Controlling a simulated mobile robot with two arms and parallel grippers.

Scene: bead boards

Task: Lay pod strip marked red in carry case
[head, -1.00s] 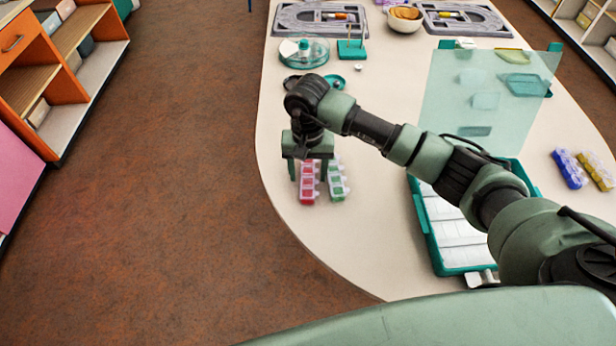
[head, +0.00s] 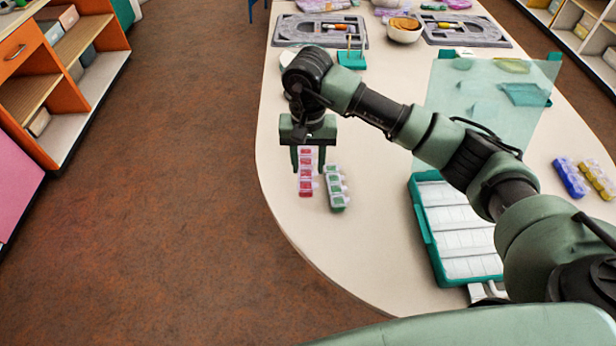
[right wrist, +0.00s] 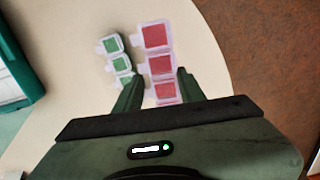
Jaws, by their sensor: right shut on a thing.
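The red-marked pod strip (head: 305,184) is a row of clear pods with red lids, also in the right wrist view (right wrist: 161,67). My right gripper (head: 308,169) is shut on it, one finger at each side. It looks larger than the green strip in the wrist view and seems lifted a little off the table. The carry case (head: 427,238) is a teal tray with white slots, at the right of the head view. Its clear lid (head: 455,110) stands open at the back. My right forearm hides part of the case. My left gripper is not in view.
A green-marked pod strip (head: 336,190) lies close beside the red one. Blue (head: 570,179) and yellow (head: 597,179) strips lie right of the case. Grey trays (head: 285,35), a bowl (head: 404,33) and a teal stand (head: 351,60) are farther back. The table between green strip and case is clear.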

